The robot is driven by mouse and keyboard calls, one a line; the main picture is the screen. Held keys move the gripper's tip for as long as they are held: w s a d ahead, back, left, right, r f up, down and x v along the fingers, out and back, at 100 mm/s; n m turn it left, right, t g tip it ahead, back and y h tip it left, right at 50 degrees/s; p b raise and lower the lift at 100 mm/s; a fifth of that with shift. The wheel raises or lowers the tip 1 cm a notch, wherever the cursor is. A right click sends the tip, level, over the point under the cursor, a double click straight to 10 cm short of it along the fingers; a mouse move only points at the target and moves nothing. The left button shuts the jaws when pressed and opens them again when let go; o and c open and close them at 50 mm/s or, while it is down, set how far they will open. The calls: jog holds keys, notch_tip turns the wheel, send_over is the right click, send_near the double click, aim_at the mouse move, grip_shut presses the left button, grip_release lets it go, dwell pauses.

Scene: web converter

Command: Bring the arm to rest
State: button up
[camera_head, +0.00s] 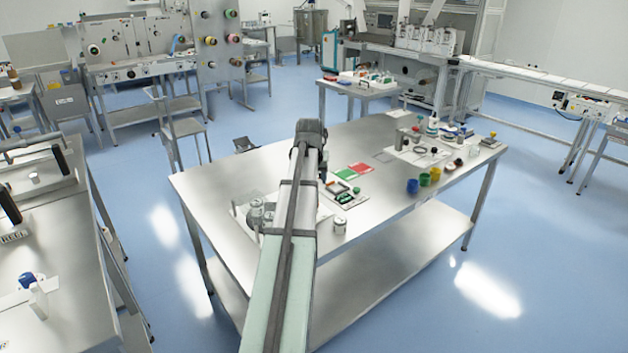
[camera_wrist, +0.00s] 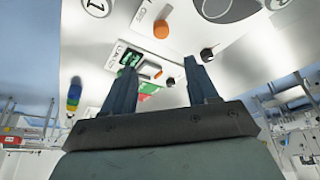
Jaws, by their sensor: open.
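My arm reaches from the bottom middle of the head view over the steel table (camera_head: 385,240). Its bent end is above the table's far left part, and the arm hides the gripper there. In the wrist view my gripper (camera_wrist: 160,68) shows two dark fingers spread wide apart. Nothing is held between them. The tabletop and its small parts show beyond the fingertips, including an orange round piece (camera_wrist: 161,29), a dark nut-like piece (camera_wrist: 207,54) and a green-filled tray (camera_wrist: 130,57). The gripper looks clear of them.
A metal cylinder (camera_head: 340,225) stands near the front edge.

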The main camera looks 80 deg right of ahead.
dwell(0.5)
